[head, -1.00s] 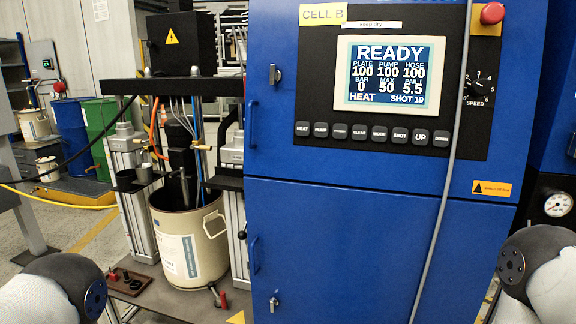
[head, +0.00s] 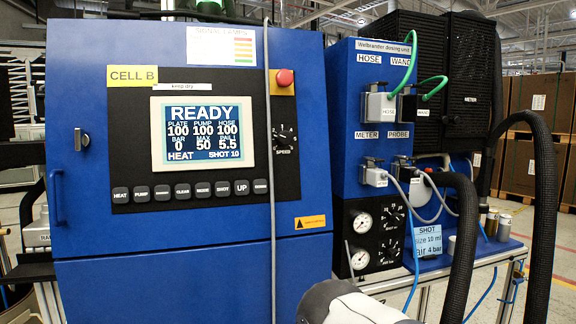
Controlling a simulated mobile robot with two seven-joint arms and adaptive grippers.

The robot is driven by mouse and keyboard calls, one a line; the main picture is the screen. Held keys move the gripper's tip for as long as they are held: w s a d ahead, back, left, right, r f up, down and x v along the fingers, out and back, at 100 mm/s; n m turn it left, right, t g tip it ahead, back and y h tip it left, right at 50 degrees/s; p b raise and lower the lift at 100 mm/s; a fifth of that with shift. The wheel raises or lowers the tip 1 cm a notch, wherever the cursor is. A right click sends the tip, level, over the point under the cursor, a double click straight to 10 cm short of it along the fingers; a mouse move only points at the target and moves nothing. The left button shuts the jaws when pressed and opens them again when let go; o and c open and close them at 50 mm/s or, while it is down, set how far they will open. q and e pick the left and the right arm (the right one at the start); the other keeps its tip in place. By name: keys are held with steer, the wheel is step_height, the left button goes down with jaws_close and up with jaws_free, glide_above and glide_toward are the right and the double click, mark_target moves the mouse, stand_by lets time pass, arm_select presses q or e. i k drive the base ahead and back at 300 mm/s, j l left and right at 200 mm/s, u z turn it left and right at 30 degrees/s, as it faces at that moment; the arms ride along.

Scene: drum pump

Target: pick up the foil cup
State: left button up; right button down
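I cannot make out the foil cup for certain. Two small metallic cylinders, a nearer one (head: 504,229) and one beside it (head: 491,223), stand on the blue bench top at the right, behind the black hose; they are too small to tell whether either is a foil cup. Neither of my grippers is in view. A white part of my own arm shows at the bottom middle.
The blue cabinet (head: 190,275) with its READY screen (head: 203,130) fills the left. The dosing unit (head: 365,75) with gauges stands right of it. Thick black hoses (head: 545,200) cross the bench (head: 475,262). Cartons (head: 540,100) stand behind.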

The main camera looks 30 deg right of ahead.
mark_target(452, 239)
steer(key=z, duration=2.05)
